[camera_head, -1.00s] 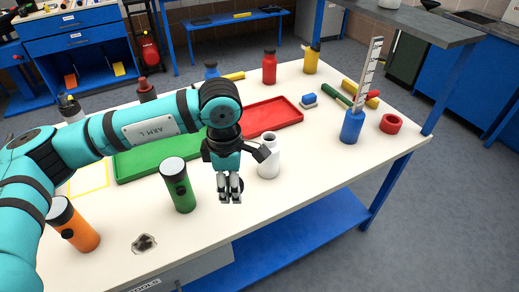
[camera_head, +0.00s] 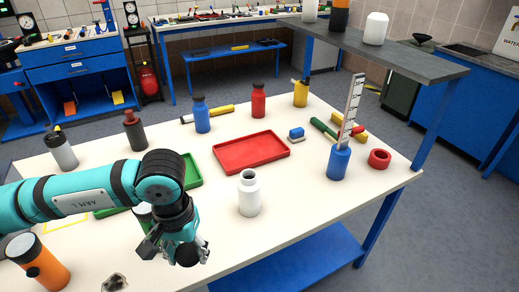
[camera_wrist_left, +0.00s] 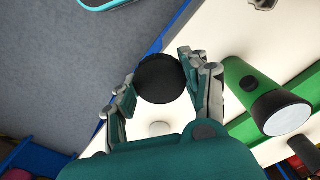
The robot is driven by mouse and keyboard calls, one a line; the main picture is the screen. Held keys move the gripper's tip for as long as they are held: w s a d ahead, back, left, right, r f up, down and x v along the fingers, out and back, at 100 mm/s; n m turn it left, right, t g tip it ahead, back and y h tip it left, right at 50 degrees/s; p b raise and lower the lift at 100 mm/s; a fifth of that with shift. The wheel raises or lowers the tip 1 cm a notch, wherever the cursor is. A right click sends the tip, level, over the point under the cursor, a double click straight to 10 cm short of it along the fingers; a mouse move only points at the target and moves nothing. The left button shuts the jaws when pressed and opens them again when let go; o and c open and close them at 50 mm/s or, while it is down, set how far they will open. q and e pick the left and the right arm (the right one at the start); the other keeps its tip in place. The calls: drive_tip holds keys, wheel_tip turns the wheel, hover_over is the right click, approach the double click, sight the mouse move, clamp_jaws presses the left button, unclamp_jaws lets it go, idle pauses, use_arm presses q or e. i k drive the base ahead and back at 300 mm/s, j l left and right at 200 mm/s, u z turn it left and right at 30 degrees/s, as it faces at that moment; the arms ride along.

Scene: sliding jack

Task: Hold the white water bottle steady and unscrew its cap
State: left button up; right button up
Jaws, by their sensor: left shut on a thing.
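The white water bottle (camera_head: 249,197) stands upright on the table, its mouth open with no cap on it. My left gripper (camera_head: 188,250) is to its left and nearer the front edge, apart from the bottle. It is shut on a round black cap (camera_head: 186,256). In the left wrist view the black cap (camera_wrist_left: 160,79) sits between the two fingers. A small white round shape below it there is too unclear to name. My right gripper is not in view, and nothing is seen holding the bottle.
A green flashlight (camera_head: 142,214) is partly hidden behind my left gripper; an orange flashlight (camera_head: 47,268) stands at front left. A red tray (camera_head: 252,168) lies behind the bottle. A blue holder with a ruler (camera_head: 338,163) stands to the right.

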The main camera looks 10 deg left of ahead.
sight(249, 186)
drive_tip(key=i+l+u, duration=0.1)
drive_tip(key=l, duration=0.25)
drive_tip(key=i+l, duration=0.2)
drive_tip(key=i+l+u, duration=0.15)
drive_tip(key=l, duration=0.65)
drive_tip(key=i+l+u, duration=0.15)
drive_tip(key=l, duration=0.2)
drive_tip(key=i+l+u, duration=0.15)
drive_tip(key=i, duration=0.25)
drive_tip(key=i+l+u, duration=0.15)
drive_tip(key=i, duration=0.2)
